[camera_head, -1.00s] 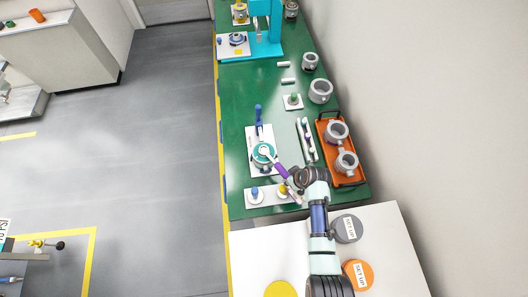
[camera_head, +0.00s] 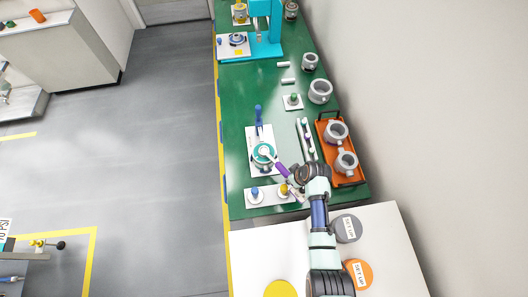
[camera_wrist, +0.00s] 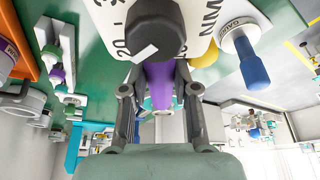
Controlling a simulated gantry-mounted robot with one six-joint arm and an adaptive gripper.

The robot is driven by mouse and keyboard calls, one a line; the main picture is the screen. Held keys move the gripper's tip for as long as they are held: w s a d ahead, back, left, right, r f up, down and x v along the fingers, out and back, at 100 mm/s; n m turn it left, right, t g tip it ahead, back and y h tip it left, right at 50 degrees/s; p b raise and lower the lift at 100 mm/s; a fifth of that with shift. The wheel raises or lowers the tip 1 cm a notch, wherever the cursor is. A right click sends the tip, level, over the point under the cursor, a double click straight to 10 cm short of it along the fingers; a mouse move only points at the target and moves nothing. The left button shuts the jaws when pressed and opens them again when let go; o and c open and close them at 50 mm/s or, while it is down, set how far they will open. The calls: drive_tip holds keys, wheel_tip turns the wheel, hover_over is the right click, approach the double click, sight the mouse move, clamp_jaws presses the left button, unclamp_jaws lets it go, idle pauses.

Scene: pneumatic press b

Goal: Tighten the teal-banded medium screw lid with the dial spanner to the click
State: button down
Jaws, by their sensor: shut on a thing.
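The teal-banded lid (camera_head: 264,153) sits on a white plate on the green bench in the head view. The spanner (camera_head: 281,169) reaches from the lid toward lower right, its head over the lid. My gripper (camera_head: 291,178) is at the spanner's outer end, right of and below the lid. In the wrist view my gripper (camera_wrist: 160,98) is shut on the purple handle (camera_wrist: 160,82). A black round knob (camera_wrist: 155,28) and part of a white dial face (camera_wrist: 112,18) marked NM lie beyond it.
A blue-handled tool (camera_head: 258,115) stands behind the lid. A white strip (camera_head: 268,196) with blue and yellow knobs lies in front. A rack (camera_head: 306,138) and an orange tray (camera_head: 352,176) with grey pots stand to the right. Bench left of the lid is clear.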

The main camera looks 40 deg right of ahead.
drive_tip(key=shift+r+p, duration=1.2)
drive_tip(key=shift+p, duration=0.3)
idle(1.5)
drive_tip(key=shift+r+p, duration=1.35)
drive_tip(key=shift+r, duration=0.05)
wheel_tip(320, 180, up, 4)
drive_tip(key=p, duration=0.4)
